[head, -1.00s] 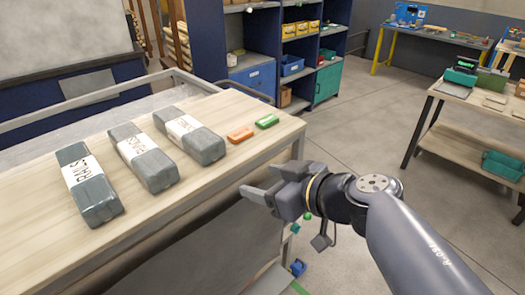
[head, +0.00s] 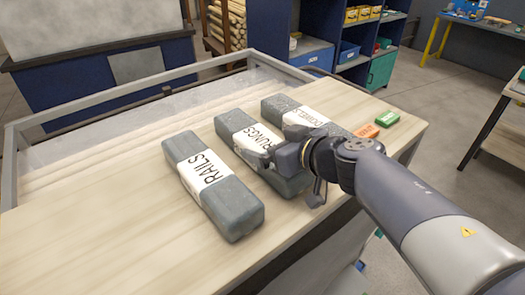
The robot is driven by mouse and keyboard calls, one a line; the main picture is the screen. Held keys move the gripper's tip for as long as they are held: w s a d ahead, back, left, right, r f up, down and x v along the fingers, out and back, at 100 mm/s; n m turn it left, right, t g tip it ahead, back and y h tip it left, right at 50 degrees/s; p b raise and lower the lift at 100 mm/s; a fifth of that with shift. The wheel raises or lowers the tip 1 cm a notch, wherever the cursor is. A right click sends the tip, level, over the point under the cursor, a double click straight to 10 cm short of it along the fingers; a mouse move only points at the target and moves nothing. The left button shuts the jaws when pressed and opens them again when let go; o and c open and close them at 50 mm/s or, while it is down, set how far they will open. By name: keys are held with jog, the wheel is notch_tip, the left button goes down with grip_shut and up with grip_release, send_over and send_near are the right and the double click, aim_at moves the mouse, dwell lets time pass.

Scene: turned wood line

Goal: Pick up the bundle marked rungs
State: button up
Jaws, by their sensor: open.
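The grey bundle marked RUNGS (head: 236,127) lies in the middle of three wrapped bundles on the wooden bench top. Its white label faces up. My gripper (head: 268,158) is open at the near right part of this bundle and covers some of it. I cannot tell whether the fingers touch it or hover above. The bundle marked RAILS (head: 234,209) lies to its left, with a clear gap. The bundle marked DOWELS (head: 280,106) lies to its right, partly hidden behind my gripper and wrist.
An orange block (head: 367,131) and a green block (head: 387,119) lie on the bench (head: 110,230) to the right of the bundles. A metal rail (head: 120,88) runs along the back. The bench's left part is bare. Blue shelving (head: 330,40) stands behind.

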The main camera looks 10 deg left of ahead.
jog(key=shift+x, duration=0.95)
jog(key=c, duration=1.5)
